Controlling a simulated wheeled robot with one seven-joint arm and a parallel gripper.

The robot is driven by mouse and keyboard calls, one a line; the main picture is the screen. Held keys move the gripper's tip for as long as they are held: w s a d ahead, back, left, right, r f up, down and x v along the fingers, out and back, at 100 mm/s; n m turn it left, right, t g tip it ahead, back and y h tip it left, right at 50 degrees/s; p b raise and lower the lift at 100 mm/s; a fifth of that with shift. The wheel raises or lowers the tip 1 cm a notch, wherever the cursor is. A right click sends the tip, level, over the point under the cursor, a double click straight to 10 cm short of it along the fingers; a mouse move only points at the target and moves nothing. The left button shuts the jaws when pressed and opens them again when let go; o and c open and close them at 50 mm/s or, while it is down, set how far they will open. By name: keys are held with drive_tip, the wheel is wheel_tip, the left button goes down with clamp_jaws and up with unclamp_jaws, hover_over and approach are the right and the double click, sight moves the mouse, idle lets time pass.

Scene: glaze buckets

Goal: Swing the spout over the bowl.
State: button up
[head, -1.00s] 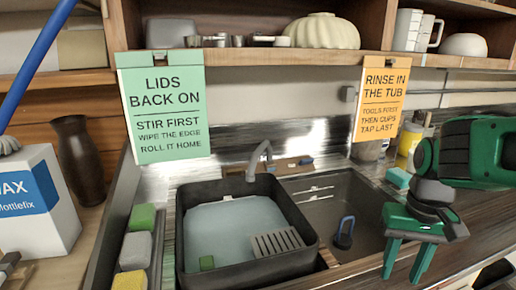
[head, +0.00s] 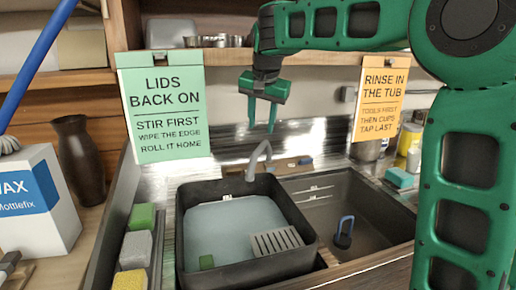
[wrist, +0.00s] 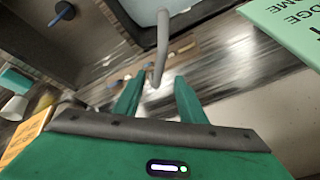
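The grey curved spout (head: 262,150) stands at the back of the sink, just behind the rear rim of the black tub (head: 190,240). My gripper (head: 261,128) points down just above the spout, open and empty. In the wrist view the spout (wrist: 161,45) shows ahead of and between the two fingers (wrist: 158,92), with no clear contact.
A blue-handled tool (head: 345,228) stands in the bowl. A green sign (head: 163,115) and an orange sign (head: 379,105) hang from the shelf near my arm.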

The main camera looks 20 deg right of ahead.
sight(259, 148)
drive_tip(key=x, duration=1)
drive_tip(key=shift+w+f, duration=0.2)
drive_tip(key=shift+f, duration=0.1)
clamp_jaws()
